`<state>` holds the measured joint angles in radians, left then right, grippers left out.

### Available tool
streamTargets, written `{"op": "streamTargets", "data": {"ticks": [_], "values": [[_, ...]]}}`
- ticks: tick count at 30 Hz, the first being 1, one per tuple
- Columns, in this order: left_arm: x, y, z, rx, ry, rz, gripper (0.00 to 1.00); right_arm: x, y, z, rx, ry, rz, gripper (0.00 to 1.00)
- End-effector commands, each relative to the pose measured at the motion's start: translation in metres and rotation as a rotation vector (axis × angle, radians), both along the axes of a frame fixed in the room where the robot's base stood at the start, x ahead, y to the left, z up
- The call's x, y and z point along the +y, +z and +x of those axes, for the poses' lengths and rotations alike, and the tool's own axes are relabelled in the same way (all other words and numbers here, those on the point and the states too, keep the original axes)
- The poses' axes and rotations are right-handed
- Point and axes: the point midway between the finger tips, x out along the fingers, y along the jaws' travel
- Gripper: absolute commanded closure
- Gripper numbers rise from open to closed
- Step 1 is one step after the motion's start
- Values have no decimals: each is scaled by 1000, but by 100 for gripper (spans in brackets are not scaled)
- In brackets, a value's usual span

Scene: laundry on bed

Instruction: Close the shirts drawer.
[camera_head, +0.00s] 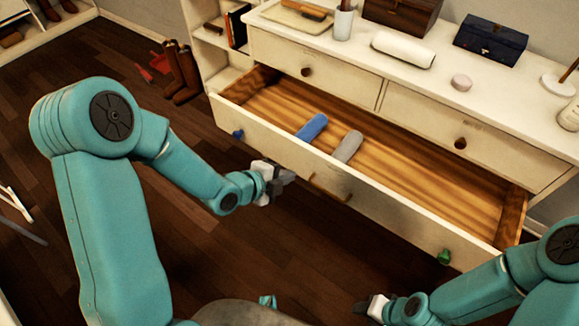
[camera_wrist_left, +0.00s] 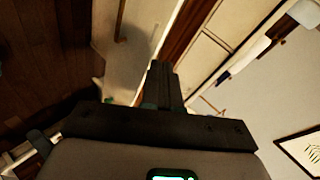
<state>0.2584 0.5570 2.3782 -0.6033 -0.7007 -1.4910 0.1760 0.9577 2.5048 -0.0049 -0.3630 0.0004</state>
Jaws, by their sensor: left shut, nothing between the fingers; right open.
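The open drawer (camera_head: 225,112) is pulled well out of the white dresser. A blue roll (camera_head: 312,127) and a grey roll (camera_head: 347,147) lie inside it. Its front has a wooden bar handle (camera_head: 330,188) in the middle, a blue knob (camera_head: 238,134) at left and a green knob (camera_head: 444,257) at right. My left gripper (camera_head: 288,177) is shut and empty, in front of the drawer front and left of the handle; I cannot tell if it touches. In the left wrist view its fingers (camera_wrist_left: 163,82) are together. My right gripper (camera_head: 361,305) is open, low in front of the drawer.
Two closed upper drawers (camera_head: 312,68) sit above the open one. The dresser top holds a white roll (camera_head: 402,50), a dark blue box (camera_head: 490,40) and a cup (camera_head: 343,24). Brown boots (camera_head: 180,72) stand on the floor at left. The dark wood floor before the drawer is mostly clear.

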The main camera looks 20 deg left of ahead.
Motion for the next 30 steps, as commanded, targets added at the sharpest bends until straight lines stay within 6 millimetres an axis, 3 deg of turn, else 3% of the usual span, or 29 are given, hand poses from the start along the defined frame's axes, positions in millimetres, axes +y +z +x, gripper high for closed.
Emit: {"op": "streamTargets", "data": {"ticks": [1,3,9,12,16,21,30], "values": [[12,-26,9,-79,-12,44,100,0,-48,0,0,0,0,57],[25,-30,18,-172,-24,94,100,0,-79,0,0,0,0,57],[64,-48,29,-316,22,164,100,0,-156,0,0,0,0,57],[77,-55,29,-347,50,182,100,0,-179,0,0,0,0,57],[85,-62,28,-359,69,190,100,0,-193,0,0,0,0,57],[84,-66,35,-357,71,188,100,0,-194,0,-1,0,0,57],[69,-84,88,-355,69,188,100,0,-201,0,-1,0,0,57]]}}
